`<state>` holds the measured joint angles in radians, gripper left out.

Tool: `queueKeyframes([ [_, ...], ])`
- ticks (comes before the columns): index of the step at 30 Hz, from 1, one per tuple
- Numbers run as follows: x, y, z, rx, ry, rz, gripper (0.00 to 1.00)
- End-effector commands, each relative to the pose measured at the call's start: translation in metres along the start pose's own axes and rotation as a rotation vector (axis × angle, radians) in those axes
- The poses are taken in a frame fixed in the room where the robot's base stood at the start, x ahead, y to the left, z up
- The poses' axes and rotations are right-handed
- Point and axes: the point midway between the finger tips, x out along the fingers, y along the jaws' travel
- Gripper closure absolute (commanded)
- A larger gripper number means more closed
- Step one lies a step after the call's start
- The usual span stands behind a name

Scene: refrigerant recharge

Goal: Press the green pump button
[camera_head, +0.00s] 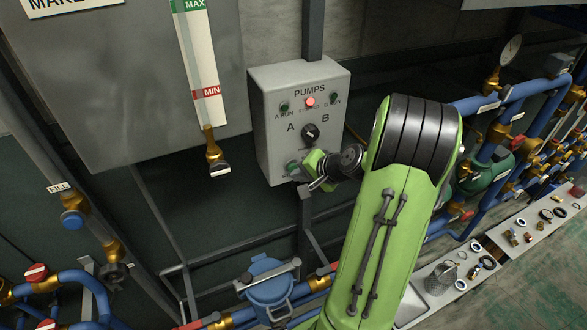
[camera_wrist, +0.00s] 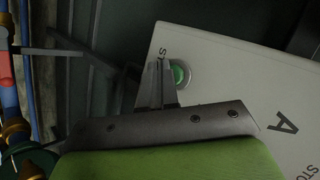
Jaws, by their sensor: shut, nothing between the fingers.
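The grey PUMPS control box (camera_head: 273,125) is mounted in the upper middle of the head view. The green button (camera_head: 292,168) sits low on its front face, on the left, close to my gripper. In the wrist view the green button (camera_wrist: 180,75) shows in a pale ring near the box edge, with part of its label hidden. My gripper (camera_head: 317,184) is in front of the lower part of the box. In the wrist view its shut, empty fingers (camera_wrist: 157,84) appear just left of the button. I cannot tell whether they touch the box.
A black A/B selector knob (camera_head: 309,132) and a lit red lamp (camera_head: 310,102) are higher on the box. A level gauge (camera_head: 200,65) hangs to the left. Blue pipes (camera_head: 475,104) and a shelf of small parts (camera_head: 540,225) are to the right.

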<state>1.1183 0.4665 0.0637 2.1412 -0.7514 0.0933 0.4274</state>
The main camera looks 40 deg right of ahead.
Motion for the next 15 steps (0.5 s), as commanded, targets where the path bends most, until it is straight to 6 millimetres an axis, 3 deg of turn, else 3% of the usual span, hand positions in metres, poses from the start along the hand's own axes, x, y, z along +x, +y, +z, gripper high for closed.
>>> queueKeyframes([
  [15, 0.0043, -0.0033, -0.0035, 0.000, 0.001, 0.000, 1.00],
])
